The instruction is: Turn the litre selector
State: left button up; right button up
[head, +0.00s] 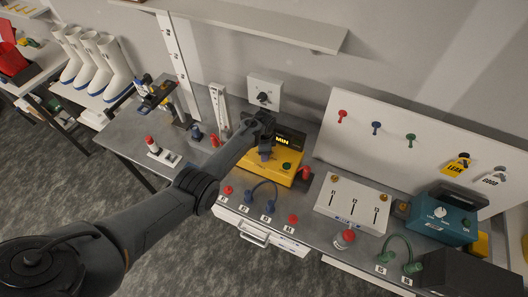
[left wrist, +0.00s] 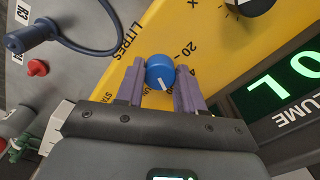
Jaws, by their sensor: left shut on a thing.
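The litre selector (left wrist: 161,71) is a round blue knob with a white pointer line, on the yellow box (left wrist: 222,37) beside the printed word LITRES. In the left wrist view its pointer line slants toward the bottom right. My left gripper (left wrist: 160,77) has one purple finger on each side of the knob and is shut on it. In the head view my left gripper (head: 265,143) reaches down over the yellow box (head: 282,178) and hides much of its top. My right gripper is not in view.
A green-lit display (left wrist: 291,88) is on the box, and a second dark knob (left wrist: 250,5) lies nearby. A blue cable (head: 264,184) is in front of the box. A white switch panel (head: 352,204) and a teal box (head: 443,217) stand to the right.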

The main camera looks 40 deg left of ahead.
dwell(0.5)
pick_arm(q)
jog(key=o, duration=1)
jog(key=shift+o, duration=0.2)
jog(key=shift+r, duration=0.5)
notch_tip(320, 180, up, 10)
jog(key=p, duration=0.1)
jog(key=shift+f, duration=0.1)
